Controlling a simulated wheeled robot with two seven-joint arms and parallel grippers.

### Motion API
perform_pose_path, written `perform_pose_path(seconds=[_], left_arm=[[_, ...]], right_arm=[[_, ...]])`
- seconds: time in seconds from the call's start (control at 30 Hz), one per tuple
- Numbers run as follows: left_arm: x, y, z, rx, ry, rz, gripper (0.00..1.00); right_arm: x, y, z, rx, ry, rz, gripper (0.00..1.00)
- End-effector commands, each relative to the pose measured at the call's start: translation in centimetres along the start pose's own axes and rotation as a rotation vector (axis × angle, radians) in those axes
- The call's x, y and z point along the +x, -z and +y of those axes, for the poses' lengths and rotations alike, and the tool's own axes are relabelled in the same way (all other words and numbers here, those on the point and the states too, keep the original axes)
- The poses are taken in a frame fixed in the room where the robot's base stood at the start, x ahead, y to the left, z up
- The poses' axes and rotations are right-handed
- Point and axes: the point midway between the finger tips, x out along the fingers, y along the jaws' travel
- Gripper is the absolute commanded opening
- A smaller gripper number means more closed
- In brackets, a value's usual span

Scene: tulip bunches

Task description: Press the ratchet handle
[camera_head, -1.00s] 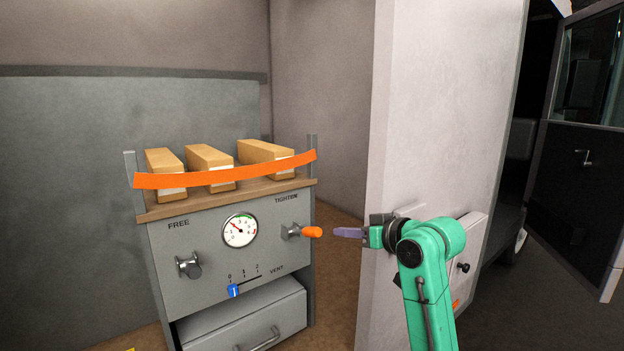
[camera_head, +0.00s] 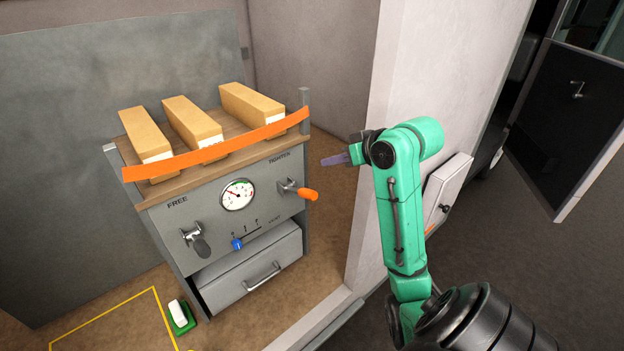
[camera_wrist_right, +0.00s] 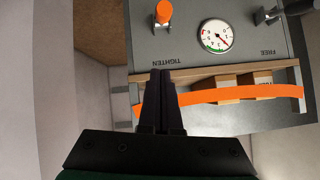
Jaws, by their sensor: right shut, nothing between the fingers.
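The ratchet handle (camera_head: 307,194) has an orange grip on a metal mount at the right of a grey cabinet front, below the word TIGHTEN. It also shows at the top of the right wrist view (camera_wrist_right: 162,16). My right gripper (camera_head: 323,162) is shut and empty, with purple fingers pointing left. It is above and a little right of the handle, apart from it. In the right wrist view its fingers (camera_wrist_right: 162,76) are together, pointing toward the handle. An orange strap (camera_head: 215,150) runs across several tan boxes on top. My left gripper is not in view.
A drawer (camera_head: 252,272) is below. A pale wall edge (camera_head: 400,90) stands close behind my right arm.

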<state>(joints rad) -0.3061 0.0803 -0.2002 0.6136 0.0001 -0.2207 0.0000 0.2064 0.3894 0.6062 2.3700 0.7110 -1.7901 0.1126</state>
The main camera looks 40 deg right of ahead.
Motion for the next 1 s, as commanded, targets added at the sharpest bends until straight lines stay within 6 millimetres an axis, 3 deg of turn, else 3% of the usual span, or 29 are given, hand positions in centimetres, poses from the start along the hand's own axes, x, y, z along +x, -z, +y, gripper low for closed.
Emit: perform_pose_path(seconds=[0.4, 0.63, 1.0], left_arm=[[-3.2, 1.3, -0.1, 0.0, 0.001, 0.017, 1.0], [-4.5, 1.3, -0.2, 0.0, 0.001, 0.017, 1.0], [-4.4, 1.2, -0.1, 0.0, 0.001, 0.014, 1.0]], right_arm=[[8.7, 0.2, -0.1, 0.002, 0.001, -0.004, 0.0], [9.5, -3.4, -0.1, 0.001, 0.0, -0.002, 0.0], [9.7, -3.9, 0.0, -0.001, 0.0, 0.001, 0.0]])
